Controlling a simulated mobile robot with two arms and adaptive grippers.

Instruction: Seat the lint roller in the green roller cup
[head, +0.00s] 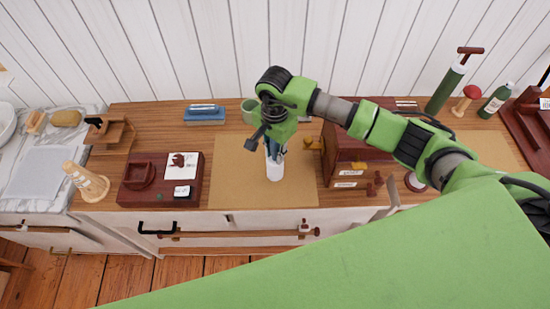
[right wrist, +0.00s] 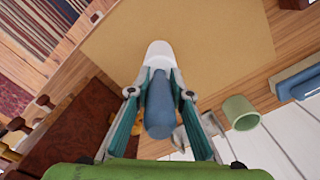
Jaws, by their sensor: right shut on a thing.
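The lint roller has a white roll (head: 275,170) and a blue handle, seen clearly in the right wrist view (right wrist: 159,105). My right gripper (head: 275,153) is shut on it, with one finger on each side of the handle, as the right wrist view also shows (right wrist: 158,88). The white roll points down over the tan mat (head: 232,185); I cannot tell whether it touches the mat. The green roller cup (head: 248,110) stands behind the mat, to the left of my right gripper. In the right wrist view the cup (right wrist: 240,112) is apart from the roller. My left gripper is out of view.
A dark red wooden box (head: 348,160) with small drawers stands right of the mat. A blue block-like item (head: 205,115) lies left of the cup. A red tray (head: 137,183) is at the left. A green bottle (head: 494,100) stands far right. The mat's left part is clear.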

